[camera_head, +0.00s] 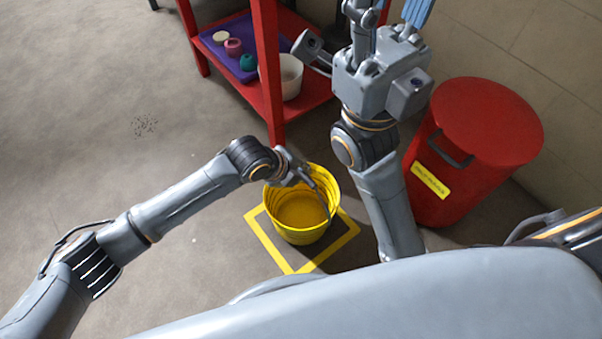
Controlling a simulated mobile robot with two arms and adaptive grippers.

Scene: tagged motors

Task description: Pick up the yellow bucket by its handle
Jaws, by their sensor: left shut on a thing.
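The yellow bucket (300,213) is upright over a yellow taped square (348,238) on the floor, and its open top faces me. My left gripper (316,186) reaches over the bucket's upper rim from the left and is shut on the handle. The gripper hides most of the handle and part of the rim. I cannot tell whether the bucket's base touches the floor. My right arm stands upright right of the bucket. Its gripper (372,25) is near the top edge, apart from the bucket, and its opening is unclear.
A red shelf unit (266,60) stands behind, with a purple mat (262,28), small coloured pieces and a white tub (291,75) on its lower shelf. A red lidded bin (440,200) stands at right by the wall. The floor at left is clear.

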